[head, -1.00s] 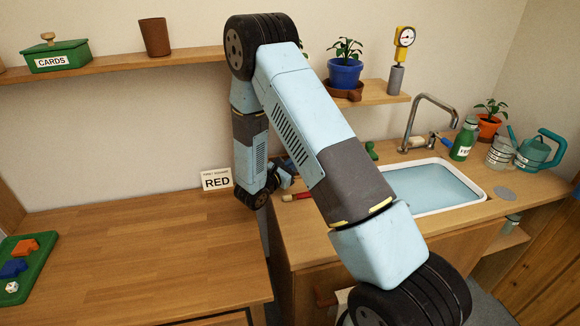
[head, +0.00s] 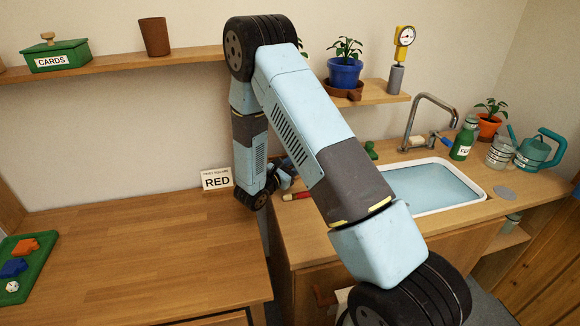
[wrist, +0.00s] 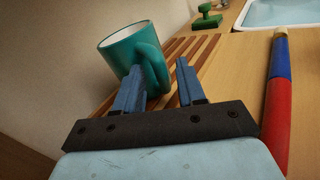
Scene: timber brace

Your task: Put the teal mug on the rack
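The teal mug (wrist: 134,50) shows in the wrist view just past my fingertips, its open rim up and its handle toward my gripper (wrist: 158,75). My gripper is open, with its two blue fingers apart. The mug's handle shows in the gap, close by the left finger; I cannot tell whether they touch. The wooden slatted rack (wrist: 190,48) lies under and to the right of the mug. The mug appears to stand on the slats, but its base is partly hidden by the left finger. In the head view my arm hides the mug and rack.
A red and blue rod-like tool (wrist: 277,105) lies right of my gripper. A green stamp-like object (wrist: 207,17) stands beyond the rack, near the sink (head: 440,187). The wall is close on the left in the wrist view. The left wooden worktop (head: 140,245) is mostly clear.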

